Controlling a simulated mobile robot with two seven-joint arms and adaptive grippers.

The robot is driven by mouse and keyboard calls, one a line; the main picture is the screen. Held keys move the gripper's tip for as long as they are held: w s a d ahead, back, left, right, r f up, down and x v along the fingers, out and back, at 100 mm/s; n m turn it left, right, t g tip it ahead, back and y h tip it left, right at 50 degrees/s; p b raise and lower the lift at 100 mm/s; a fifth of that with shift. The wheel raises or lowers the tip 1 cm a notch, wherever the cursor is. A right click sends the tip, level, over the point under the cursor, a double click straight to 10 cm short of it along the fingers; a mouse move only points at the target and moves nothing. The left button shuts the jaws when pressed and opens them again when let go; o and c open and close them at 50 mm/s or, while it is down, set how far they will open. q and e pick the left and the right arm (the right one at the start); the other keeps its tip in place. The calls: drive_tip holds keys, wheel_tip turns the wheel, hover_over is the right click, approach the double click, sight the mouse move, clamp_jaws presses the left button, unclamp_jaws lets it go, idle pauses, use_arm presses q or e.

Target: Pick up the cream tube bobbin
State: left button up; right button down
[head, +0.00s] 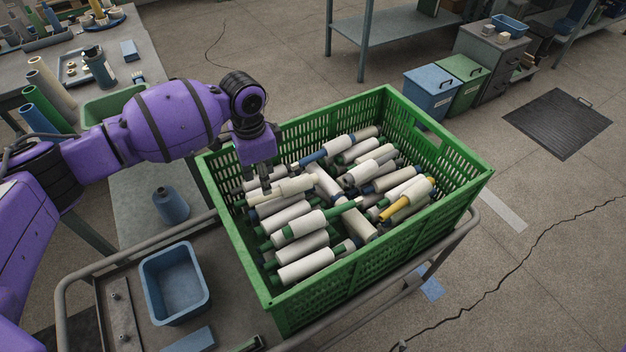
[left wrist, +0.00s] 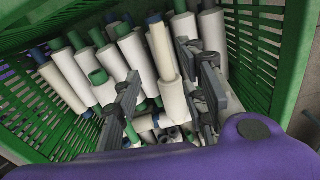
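The green crate (head: 372,275) is filled with white-wound bobbins lying in a jumble. A bobbin with a cream tube end (head: 283,190) lies near the crate's left side, just under my left gripper (head: 262,182). In the left wrist view, a cream-ended bobbin (left wrist: 164,62) lies lengthwise between the spread fingers of my left gripper (left wrist: 165,92). Gaps show on both sides of it, so the fingers look open and not closed on it. Other bobbins around it have green, blue or yellow tube ends. My right gripper is not in view.
The crate stands on a cart with a tubular rail (head: 130,255). A blue bin (head: 174,284) sits on the cart to the left. A dark blue bottle (head: 170,205) stands behind it. The crate's slatted walls (left wrist: 262,50) surround the gripper's space.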

sight(262, 195)
use_arm(q)
drive_tip(key=shift+a+f, duration=0.25)
drive_tip(key=shift+a, duration=0.2)
wheel_tip(262, 195, down, 7)
drive_tip(key=shift+r, duration=0.1)
drive_tip(key=shift+w, duration=0.1)
drive_tip(key=shift+c, duration=0.3)
clamp_jaws()
